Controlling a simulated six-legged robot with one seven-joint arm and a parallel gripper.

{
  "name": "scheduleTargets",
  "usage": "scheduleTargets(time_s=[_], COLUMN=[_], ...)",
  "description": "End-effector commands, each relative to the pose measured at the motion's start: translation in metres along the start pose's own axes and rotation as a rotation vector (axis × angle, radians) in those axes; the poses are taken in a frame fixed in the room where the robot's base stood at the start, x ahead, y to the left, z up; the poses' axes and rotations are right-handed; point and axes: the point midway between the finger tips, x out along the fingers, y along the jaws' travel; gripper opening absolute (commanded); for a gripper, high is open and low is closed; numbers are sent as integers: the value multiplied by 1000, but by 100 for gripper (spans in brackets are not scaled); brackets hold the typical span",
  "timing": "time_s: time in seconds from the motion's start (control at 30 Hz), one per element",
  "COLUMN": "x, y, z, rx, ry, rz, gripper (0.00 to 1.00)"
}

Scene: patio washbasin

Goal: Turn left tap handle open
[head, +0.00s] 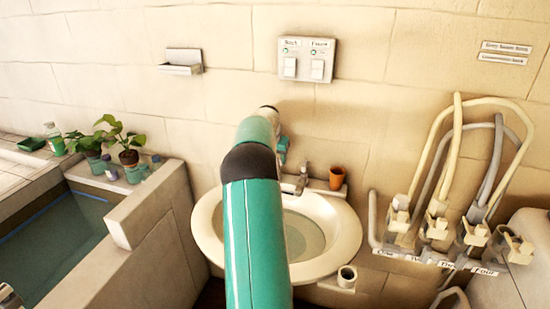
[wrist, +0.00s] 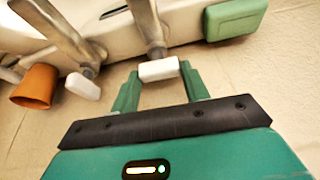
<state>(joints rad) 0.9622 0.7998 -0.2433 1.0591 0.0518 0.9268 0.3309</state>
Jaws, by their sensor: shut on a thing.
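In the wrist view, my gripper (wrist: 159,76) has its two green fingers on either side of the white handle (wrist: 158,69) of one metal tap (wrist: 149,24), shut on it. This tap is the one farther from the orange cup, the left tap as the head view faces the basin. The other tap (wrist: 60,28) has its white handle (wrist: 83,86) free, and this tap also shows in the head view (head: 302,180). In the head view, my arm hides the held tap and most of my gripper.
The white basin (head: 343,226) holds water. The orange cup (head: 336,178) stands on its right rear rim. The wall (wrist: 262,100) is close behind the taps.

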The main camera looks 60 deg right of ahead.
Motion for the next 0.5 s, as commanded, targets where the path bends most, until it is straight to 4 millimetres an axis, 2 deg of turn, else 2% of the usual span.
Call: scheduleTargets(time_s=[0.43,0.47,0.5], x=[0,0,0], y=[0,0,0], z=[0,0,0], rx=[-54,-54,-54], ry=[1,1,1], rz=[-21,-21,-21], gripper=[23,51,59])
